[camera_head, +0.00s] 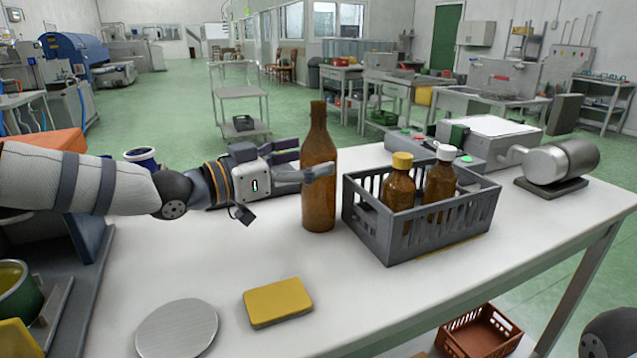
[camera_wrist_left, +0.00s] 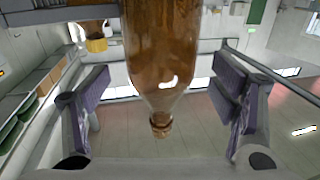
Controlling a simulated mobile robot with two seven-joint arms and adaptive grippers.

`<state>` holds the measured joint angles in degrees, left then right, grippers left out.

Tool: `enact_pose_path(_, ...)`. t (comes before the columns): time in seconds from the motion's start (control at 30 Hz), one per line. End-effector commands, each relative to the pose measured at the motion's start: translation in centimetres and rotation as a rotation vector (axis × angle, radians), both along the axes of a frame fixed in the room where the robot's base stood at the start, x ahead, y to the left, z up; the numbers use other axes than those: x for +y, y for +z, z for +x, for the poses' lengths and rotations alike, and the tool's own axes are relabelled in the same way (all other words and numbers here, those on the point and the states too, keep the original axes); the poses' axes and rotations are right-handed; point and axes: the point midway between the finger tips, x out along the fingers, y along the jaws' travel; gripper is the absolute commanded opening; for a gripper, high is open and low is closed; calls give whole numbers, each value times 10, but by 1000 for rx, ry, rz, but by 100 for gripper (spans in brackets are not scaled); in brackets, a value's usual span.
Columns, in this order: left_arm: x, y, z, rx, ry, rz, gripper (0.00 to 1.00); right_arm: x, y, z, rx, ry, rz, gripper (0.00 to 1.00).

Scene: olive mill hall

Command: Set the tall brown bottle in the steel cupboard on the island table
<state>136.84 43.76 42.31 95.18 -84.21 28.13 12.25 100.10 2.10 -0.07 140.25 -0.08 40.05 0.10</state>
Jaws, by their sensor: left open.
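The tall brown bottle (camera_head: 319,205) stands upright on the white table (camera_head: 350,290), left of a grey crate. My left gripper (camera_head: 305,166) is at the bottle's upper body, coming from the left. Its fingers are open, one to each side of the bottle. In the left wrist view, the bottle (camera_wrist_left: 165,50) hangs in the picture neck down between the open fingers (camera_wrist_left: 160,105), with a gap on both sides. The steel cupboard cannot be made out for certain. My right gripper is not in view.
The grey crate (camera_head: 385,240) holds two smaller brown bottles, one yellow-capped (camera_head: 399,185), one white-capped (camera_head: 440,180). A yellow box (camera_head: 277,301) and a round grey disc (camera_head: 178,328) lie at the front. A steel cylinder device (camera_head: 562,160) stands at the right.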

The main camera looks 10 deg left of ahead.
Motion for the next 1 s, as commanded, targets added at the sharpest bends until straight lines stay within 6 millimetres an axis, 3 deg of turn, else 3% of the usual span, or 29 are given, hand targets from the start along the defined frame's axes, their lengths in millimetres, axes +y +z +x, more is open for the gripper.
enact_pose_path(0.17, -18, -2, 20, 4, 0, 0, 79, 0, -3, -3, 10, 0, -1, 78)
enact_pose_path(0.4, -19, 0, 21, 2, 0, -2, 77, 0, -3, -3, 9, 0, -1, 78)
enact_pose_path(0.73, -19, 0, 21, 2, 0, -2, 2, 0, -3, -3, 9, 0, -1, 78)
enact_pose_path(1.0, -19, 3, 21, -3, 0, -6, 0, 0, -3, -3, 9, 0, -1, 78)
